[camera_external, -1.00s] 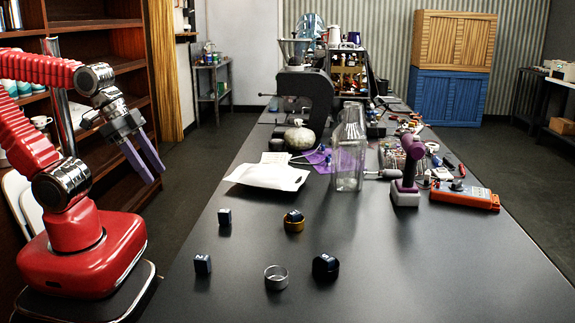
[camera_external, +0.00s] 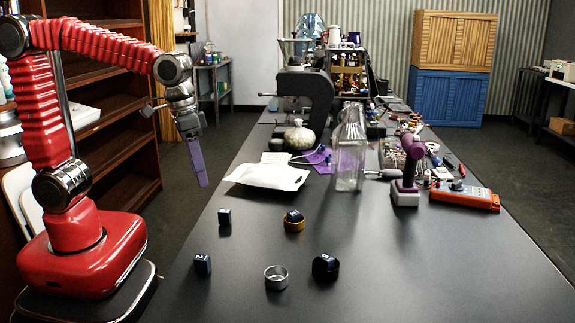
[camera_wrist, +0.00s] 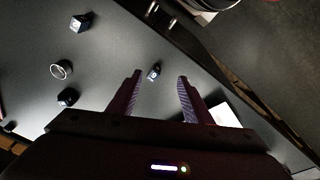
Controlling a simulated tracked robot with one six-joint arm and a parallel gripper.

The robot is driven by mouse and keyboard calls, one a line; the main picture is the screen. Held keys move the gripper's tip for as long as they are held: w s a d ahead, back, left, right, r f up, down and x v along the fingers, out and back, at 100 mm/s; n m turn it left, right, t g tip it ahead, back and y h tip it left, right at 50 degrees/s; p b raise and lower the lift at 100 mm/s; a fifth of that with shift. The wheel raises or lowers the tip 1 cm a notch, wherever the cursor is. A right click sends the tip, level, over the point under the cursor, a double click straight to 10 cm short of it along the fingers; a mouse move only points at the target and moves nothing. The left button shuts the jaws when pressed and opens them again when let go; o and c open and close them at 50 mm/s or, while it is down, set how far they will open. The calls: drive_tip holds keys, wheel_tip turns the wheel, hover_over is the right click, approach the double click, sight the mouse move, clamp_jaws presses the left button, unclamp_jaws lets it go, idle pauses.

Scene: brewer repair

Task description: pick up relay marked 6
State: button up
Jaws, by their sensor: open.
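Several small dark blue relays with white marks sit on the black table. One rests in a black ring (camera_external: 325,267) at the front; its mark may be a 6, but is too small to be sure. Another stands at front left (camera_external: 202,264), marked like a 2. A third stands behind it (camera_external: 224,217), and a fourth sits in a gold ring (camera_external: 294,221). My gripper (camera_external: 202,184) is open and empty above the table's left edge. In the wrist view a relay (camera_wrist: 154,73) appears between the purple fingers (camera_wrist: 156,77), well below them.
An empty silver ring (camera_external: 276,278) lies at the front; it also shows in the wrist view (camera_wrist: 61,69). The table's right front is clear.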

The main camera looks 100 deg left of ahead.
drive_tip(key=w+r+n+g, duration=0.1)
drive_tip(key=w+r+n, duration=0.3)
drive_tip(key=n, duration=0.8)
drive_tip(key=shift+w+a+g, duration=0.2)
drive_tip(key=shift+w+g, duration=0.2)
drive_tip(key=shift+w, duration=0.25)
drive_tip(key=shift+f, duration=0.1)
hover_over(224, 212)
drive_tip(key=shift+s+a+f, duration=0.1)
drive_tip(key=shift+a+f, duration=0.05)
drive_tip(key=shift+f, duration=2)
drive_tip(key=shift+a+f, duration=0.1)
drive_tip(key=shift+f, duration=2.05)
drive_tip(key=shift+d+f, duration=0.15)
drive_tip(key=shift+f, duration=2.45)
